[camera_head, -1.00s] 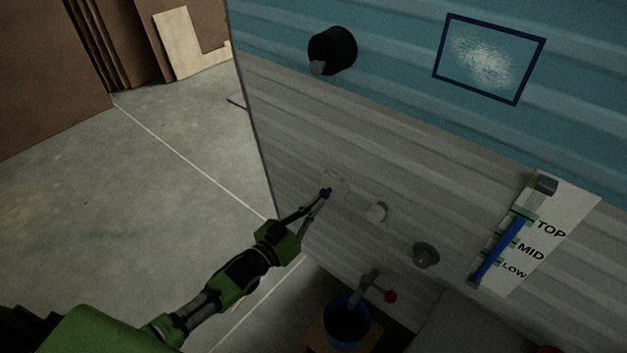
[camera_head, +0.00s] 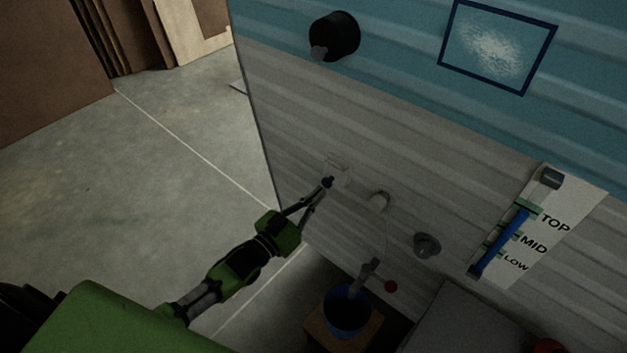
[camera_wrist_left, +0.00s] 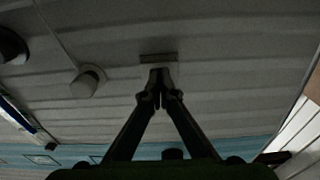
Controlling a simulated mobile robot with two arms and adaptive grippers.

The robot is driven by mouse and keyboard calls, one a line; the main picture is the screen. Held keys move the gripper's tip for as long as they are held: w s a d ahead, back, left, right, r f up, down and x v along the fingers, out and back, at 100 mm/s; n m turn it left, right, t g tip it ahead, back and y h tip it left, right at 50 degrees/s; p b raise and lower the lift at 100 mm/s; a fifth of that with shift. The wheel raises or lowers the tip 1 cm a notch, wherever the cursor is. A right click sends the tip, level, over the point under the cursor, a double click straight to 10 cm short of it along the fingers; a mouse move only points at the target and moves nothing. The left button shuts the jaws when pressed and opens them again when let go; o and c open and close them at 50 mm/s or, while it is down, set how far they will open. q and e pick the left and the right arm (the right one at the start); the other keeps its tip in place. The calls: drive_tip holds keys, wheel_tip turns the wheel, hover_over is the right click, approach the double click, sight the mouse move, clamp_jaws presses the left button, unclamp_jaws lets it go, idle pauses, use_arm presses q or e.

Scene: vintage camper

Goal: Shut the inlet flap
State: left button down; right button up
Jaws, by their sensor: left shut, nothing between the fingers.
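The inlet flap looks like a small pale fitting (camera_head: 338,167) low on the grey part of the camper wall, near its left edge.
Below, a blue bucket (camera_head: 347,318) stands on a wooden stool. A level gauge (camera_head: 503,243) is farther right. Open floor (camera_head: 130,200) lies left.

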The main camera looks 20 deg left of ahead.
use_arm(q)
drive_tip(key=v, duration=1.1)
drive_tip(key=shift+s, duration=0.25)
drive_tip(key=s+a+f+n+g+y, duration=0.15)
drive_tip(key=s+f, duration=0.25)
drive_tip(key=f, duration=0.6)
drive_tip(key=s+a+f+g+y, duration=0.2)
drive_tip(key=s+f+g, duration=0.15)
drive_tip(key=f, duration=0.65)
drive_tip(key=s+a+f+g+y, duration=0.15)
drive_tip(key=s+f, duration=0.25)
drive_tip(key=f, duration=0.6)
drive_tip(key=s+d+f+g, duration=0.1)
drive_tip(key=s+f+g, duration=0.2)
drive_tip(key=s, duration=0.6)
drive_tip(key=s+d+f+g+y, duration=0.1)
drive_tip(key=s+d+f+g, duration=0.1)
drive_tip(key=s+f, duration=0.5)
drive_tip(key=s+d+f+g+p, duration=0.1)
drive_tip(key=s+f+g, duration=0.4)
drive_tip(key=s, duration=0.7)
drive_tip(key=shift+s+d+f, duration=0.2)
drive_tip(key=shift+d+f, duration=0.05)
drive_tip(key=shift+d, duration=0.35)
